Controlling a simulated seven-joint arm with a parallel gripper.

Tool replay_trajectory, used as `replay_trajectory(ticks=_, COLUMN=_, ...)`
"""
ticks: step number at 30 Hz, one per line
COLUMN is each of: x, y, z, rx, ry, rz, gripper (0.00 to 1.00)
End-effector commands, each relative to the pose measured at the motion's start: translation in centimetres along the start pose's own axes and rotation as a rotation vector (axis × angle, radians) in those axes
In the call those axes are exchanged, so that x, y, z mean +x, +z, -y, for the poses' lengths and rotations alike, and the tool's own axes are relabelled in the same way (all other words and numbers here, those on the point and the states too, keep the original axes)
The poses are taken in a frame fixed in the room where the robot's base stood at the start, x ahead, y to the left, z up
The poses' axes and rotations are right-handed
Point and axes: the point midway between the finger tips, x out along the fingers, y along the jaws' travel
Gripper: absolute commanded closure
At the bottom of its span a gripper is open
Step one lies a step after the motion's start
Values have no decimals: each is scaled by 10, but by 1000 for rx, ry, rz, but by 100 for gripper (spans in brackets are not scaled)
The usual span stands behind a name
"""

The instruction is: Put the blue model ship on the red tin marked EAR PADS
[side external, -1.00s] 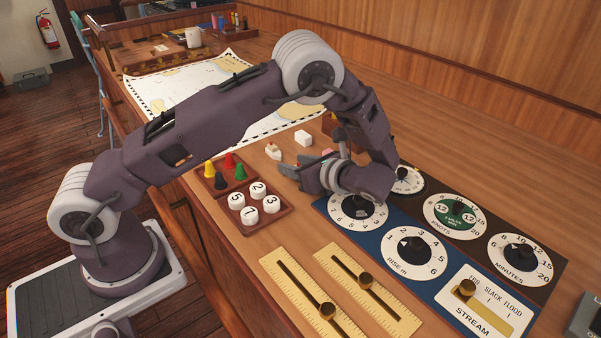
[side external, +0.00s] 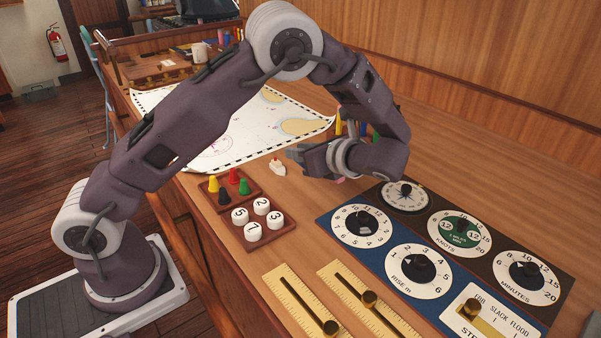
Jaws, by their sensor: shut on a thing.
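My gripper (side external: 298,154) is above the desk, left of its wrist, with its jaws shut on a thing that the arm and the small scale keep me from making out. I cannot pick out the blue model ship apart from the grey fingers. A small white-and-red model ship (side external: 277,167) sits on the desk just below and left of the gripper, apart from it. I see no red tin with readable EAR PADS lettering. A bit of a pink thing (side external: 340,180) shows under my wrist, mostly hidden.
A tray of coloured pegs (side external: 229,188) and a tray of numbered white discs (side external: 265,222) lie in front. Dial panels (side external: 437,250) and brass sliders (side external: 305,302) fill the near right. Upright coloured sticks (side external: 352,130) stand behind my wrist. A chart (side external: 215,135) lies left. The back right desk is clear.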

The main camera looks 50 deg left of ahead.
Motion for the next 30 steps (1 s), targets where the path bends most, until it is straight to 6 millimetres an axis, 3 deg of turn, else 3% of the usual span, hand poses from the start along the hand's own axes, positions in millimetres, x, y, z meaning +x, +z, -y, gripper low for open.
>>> replay_trajectory(ticks=6, x=-5, y=20, z=1, rx=-3, ry=3, rz=0, gripper=100)
replay_trajectory(ticks=8, x=3, y=24, z=2, rx=-7, ry=14, rz=-1, gripper=100)
replay_trajectory(ticks=11, x=30, y=38, z=5, rx=-24, ry=44, rz=-7, gripper=100)
replay_trajectory(ticks=16, x=103, y=76, z=4, rx=-64, ry=122, rz=-18, gripper=100)
replay_trajectory(ticks=20, x=172, y=113, z=-13, rx=-98, ry=193, rz=-19, gripper=100)
replay_trajectory(ticks=24, x=244, y=156, z=-49, rx=-129, ry=270, rz=-13, gripper=100)
replay_trajectory(ticks=27, x=282, y=179, z=-78, rx=-141, ry=315, rz=-7, gripper=100)
replay_trajectory(ticks=30, x=306, y=195, z=-100, rx=-148, ry=344, rz=-2, gripper=100)
